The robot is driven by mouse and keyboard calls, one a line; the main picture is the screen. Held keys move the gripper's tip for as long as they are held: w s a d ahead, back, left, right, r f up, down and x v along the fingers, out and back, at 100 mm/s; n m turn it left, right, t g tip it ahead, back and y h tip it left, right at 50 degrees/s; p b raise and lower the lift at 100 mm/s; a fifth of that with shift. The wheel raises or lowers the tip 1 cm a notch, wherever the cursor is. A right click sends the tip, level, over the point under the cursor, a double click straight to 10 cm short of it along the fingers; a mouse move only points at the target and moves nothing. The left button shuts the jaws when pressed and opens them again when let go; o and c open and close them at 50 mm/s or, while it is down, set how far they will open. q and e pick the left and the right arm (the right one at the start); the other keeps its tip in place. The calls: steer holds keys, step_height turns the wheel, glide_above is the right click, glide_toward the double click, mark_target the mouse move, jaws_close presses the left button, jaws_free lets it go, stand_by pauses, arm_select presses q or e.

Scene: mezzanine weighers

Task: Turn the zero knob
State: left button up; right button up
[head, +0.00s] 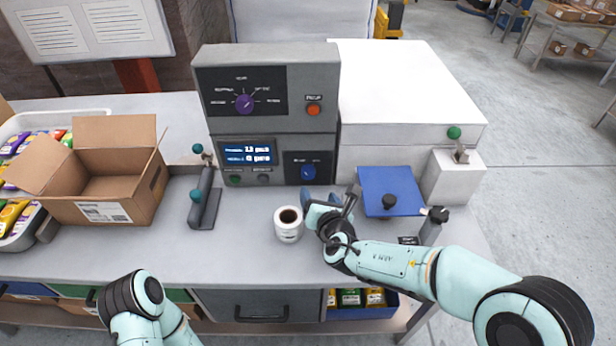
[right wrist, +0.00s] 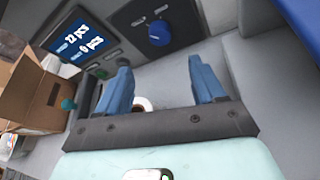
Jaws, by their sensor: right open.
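A round blue knob (head: 308,172) sits on a dark square plate at the lower right of the grey machine's front. It also shows in the right wrist view (right wrist: 159,33). A purple knob (head: 243,103) sits on the upper panel inside a ring of marks. The small labels are too blurred for me to tell which one is marked zero. My right gripper (head: 320,196) is open and empty, just below and in front of the blue knob, apart from it. In the right wrist view its blue fingers (right wrist: 160,78) point toward the panel, with the knob beyond them. My left gripper is out of view.
A lit display (head: 248,153) is left of the blue knob, an orange button (head: 313,110) above. A white mug (head: 289,226) stands close left of my right gripper. A lever stand (head: 204,200) and an open carton (head: 105,185) are farther left; a blue plate (head: 390,185) is right.

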mark_target(309, 176)
steer(key=p+x, duration=0.3)
steer(key=x, duration=0.9)
steer(key=shift+w+d, duration=0.1)
steer(key=shift+w, duration=0.05)
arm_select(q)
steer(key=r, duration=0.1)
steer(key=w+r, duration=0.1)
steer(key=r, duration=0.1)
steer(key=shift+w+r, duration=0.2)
